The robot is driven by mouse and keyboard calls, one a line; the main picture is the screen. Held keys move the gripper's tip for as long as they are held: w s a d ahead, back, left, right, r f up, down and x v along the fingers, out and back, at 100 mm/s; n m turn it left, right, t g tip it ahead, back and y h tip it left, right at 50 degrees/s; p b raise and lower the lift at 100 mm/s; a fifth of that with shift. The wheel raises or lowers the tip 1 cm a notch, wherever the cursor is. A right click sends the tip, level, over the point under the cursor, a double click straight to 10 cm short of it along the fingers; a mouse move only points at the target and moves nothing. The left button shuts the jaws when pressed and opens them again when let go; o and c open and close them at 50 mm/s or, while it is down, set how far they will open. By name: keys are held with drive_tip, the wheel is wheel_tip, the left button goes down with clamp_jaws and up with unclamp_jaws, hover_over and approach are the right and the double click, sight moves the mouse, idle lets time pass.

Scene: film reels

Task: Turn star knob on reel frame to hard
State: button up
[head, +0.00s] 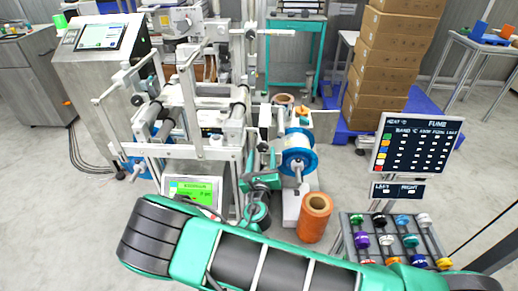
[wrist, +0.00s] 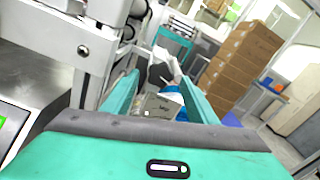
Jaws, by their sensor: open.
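The reel frame (head: 215,150) is a white and grey metal machine in the head view, with several rollers and posts. A blue-flanged reel (head: 299,152) with a pale core sits at its right side. My gripper (head: 265,152) is teal and stands low, just left of this reel. In the wrist view my gripper (wrist: 160,76) is open, with a finger on each side and nothing clearly held. A white angular part (wrist: 165,68) shows between and beyond the fingertips; I cannot tell whether it is the star knob. A blue edge lies by the right finger. The knob's setting cannot be read.
An orange roll (head: 314,217) stands right of my gripper. A rack of coloured spools (head: 390,236) and a dark sign board (head: 416,144) are at the right. Stacked cartons (head: 390,70) stand behind. A console (head: 100,50) is at the left. Open floor lies at the far left.

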sight(263, 150)
drive_tip(key=shift+w+d, duration=0.1)
drive_tip(key=shift+w, duration=2.25)
drive_tip(key=c, duration=1.1)
drive_tip(key=shift+o, duration=0.2)
